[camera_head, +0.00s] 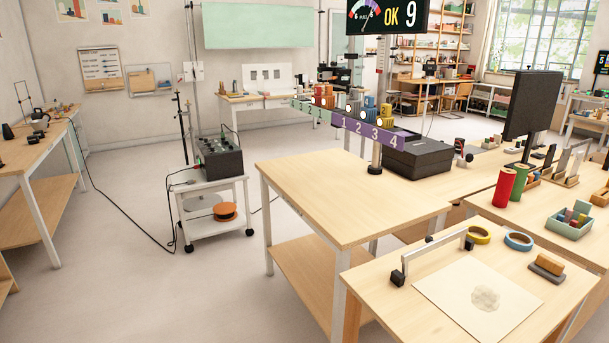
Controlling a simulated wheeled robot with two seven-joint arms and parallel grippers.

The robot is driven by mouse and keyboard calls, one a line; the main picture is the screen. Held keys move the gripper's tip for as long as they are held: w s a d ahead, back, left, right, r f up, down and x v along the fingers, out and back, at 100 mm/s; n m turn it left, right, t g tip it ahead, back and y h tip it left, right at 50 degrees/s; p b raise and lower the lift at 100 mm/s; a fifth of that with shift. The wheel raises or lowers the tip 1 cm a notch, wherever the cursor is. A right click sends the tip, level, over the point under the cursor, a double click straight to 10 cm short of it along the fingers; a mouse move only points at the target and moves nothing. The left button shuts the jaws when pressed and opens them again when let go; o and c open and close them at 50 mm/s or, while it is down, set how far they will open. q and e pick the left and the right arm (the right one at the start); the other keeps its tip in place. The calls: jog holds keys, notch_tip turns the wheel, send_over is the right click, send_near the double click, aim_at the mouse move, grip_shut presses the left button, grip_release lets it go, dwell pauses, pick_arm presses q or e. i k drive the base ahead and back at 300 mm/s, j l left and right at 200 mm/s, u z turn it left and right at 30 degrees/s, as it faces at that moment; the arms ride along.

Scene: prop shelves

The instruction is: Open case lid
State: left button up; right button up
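A black, low box (416,158) with a slightly raised top sits on the wooden table behind the numbered purple strip. It is the thing in view most like a case, and its top looks shut. The strip and a post partly hide its left side. I cannot make out a latch or handle on it. Neither of my grippers shows in the head view.
A white cart (213,200) carries a dark device (219,159). Red (504,187) and green (518,182) cylinders, a monitor (528,106) and a paper sheet (450,297) are on the right.

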aim_at(425, 151)
jog(key=i+j+u, duration=0.4)
jog(key=i, duration=0.5)
jog(key=i+u, duration=0.35)
jog(key=i, duration=0.6)
jog(key=i+j+z, duration=0.1)
jog(key=i+z, duration=0.25)
jog(key=i, duration=0.25)
jog(key=i+j+z, duration=0.35)
jog(key=i, duration=0.2)
jog(key=i+j+z, duration=0.35)
jog(key=i, duration=0.2)
